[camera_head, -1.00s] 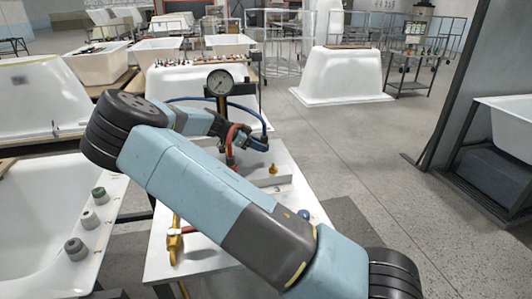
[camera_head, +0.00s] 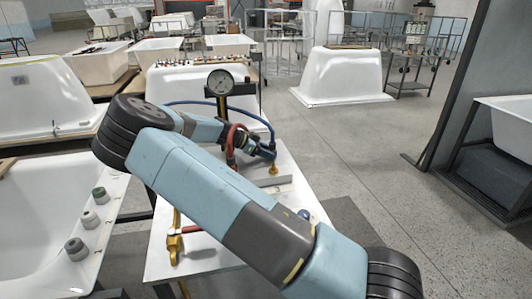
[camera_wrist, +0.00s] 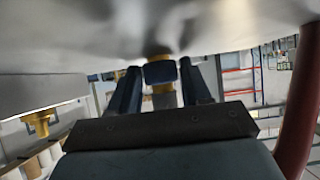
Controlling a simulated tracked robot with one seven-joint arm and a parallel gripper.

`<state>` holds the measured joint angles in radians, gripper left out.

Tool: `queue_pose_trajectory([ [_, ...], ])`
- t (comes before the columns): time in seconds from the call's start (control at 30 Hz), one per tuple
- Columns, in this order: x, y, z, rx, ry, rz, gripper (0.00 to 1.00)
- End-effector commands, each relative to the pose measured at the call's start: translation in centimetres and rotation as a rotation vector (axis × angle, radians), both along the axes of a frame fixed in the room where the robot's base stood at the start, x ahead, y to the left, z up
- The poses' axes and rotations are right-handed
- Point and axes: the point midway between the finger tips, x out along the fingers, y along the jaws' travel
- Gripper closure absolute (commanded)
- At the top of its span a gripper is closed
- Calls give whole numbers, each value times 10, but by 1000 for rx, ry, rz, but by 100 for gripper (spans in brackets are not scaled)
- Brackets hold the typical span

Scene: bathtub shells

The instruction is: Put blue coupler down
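The blue coupler (camera_wrist: 160,73) sits between the two dark fingers of my gripper (camera_wrist: 162,82) in the wrist view, with brass-coloured parts on both sides of it. In the head view my gripper (camera_head: 264,152) is at the end of the blue hose (camera_head: 215,102), just above and left of a brass fitting (camera_head: 273,168) on a grey-white plate. The coupler itself is mostly hidden there. A brass fitting (camera_wrist: 39,123) also shows at the left of the wrist view, apart from the fingers.
A pressure gauge (camera_head: 220,83) on a dark stand rises behind my gripper. A red hose (camera_head: 231,140) loops close beside it, and a red hose (camera_wrist: 299,110) runs along the right edge of the wrist view. A yellow valve (camera_head: 174,243) lies at the bench's front left. A white tub (camera_head: 30,230) stands left.

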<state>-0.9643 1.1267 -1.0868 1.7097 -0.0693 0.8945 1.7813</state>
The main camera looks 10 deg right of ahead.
Motion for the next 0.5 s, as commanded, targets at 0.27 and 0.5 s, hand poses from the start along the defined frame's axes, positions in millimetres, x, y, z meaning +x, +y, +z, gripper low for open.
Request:
queue_pose_trajectory([
  [0.27,0,0,0,0,-1,-1,40],
  [0.5,1,9,6,1,-2,2,40],
])
